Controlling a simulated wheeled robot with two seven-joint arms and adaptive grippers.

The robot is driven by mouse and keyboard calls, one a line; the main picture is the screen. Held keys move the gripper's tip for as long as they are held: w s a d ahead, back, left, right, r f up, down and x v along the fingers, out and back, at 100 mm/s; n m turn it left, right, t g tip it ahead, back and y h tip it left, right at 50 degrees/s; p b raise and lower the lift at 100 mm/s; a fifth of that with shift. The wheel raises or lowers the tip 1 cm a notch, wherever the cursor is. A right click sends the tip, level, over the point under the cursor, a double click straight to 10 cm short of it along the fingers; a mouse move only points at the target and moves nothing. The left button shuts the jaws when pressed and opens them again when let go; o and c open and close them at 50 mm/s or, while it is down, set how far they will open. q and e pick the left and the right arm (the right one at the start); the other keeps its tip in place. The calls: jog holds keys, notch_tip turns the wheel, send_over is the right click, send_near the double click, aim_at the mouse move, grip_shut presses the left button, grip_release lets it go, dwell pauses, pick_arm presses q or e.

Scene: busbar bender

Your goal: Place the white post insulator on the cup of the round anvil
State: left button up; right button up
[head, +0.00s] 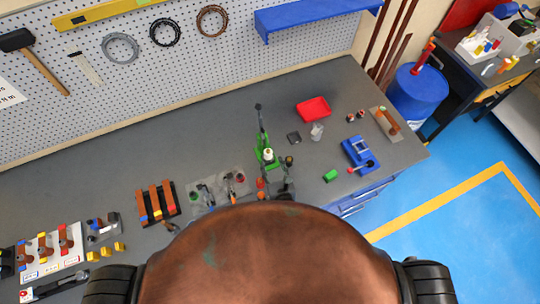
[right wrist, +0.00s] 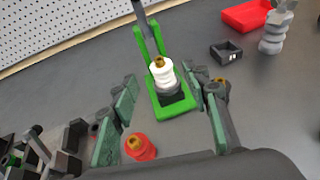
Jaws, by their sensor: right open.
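The white post insulator (head: 268,153), ribbed with a brass top, stands upright at the green bender (head: 262,141). In the right wrist view the insulator (right wrist: 162,72) rests over a dark round seat (right wrist: 170,98) on the green base (right wrist: 177,110); whether it is fully seated I cannot tell. My right gripper (right wrist: 160,88) is open, its green-padded fingers on either side of the insulator and apart from it. The gripper also shows in the head view (head: 279,184), partly hidden by my body. My left gripper is not in view.
A red insulator (right wrist: 140,148) stands low between my right fingers. A dark insulator (right wrist: 222,88) is close beyond the right finger. A grey insulator (right wrist: 275,34), a black block (right wrist: 226,52) and a red tray (head: 314,109) lie further right. Bench between is clear.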

jog(key=shift+v, duration=1.8)
